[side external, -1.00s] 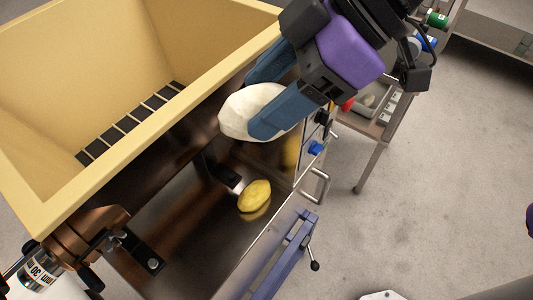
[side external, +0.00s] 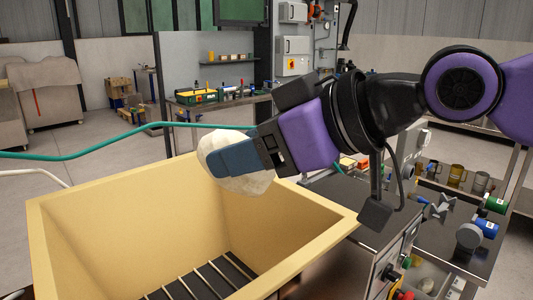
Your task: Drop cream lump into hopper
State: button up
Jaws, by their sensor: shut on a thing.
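The cream lump (side external: 250,183) is a pale, rounded piece of dough in the side external view. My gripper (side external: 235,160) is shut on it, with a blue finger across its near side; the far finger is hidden. The hopper (side external: 110,222) is a large yellow open-topped bin with sloping walls and a dark slatted grate (side external: 215,280) at its bottom. In the picture the lump overlaps the hopper's back rim, right of its middle. It appears above the rim level, but its exact depth over the opening is hard to tell.
A steel machine top (side external: 335,225) adjoins the hopper on the right. A green hose (side external: 100,150) runs behind the hopper. The hopper's inside looks empty.

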jog(key=x, duration=0.9)
jog(key=shift+w+f, duration=0.2)
jog(key=shift+f, duration=0.05)
jog(key=shift+c, duration=0.7)
jog(key=o, duration=1.4)
jog(key=shift+f, duration=0.1)
jog(key=shift+r, duration=2.05)
jog(key=shift+d, duration=0.15)
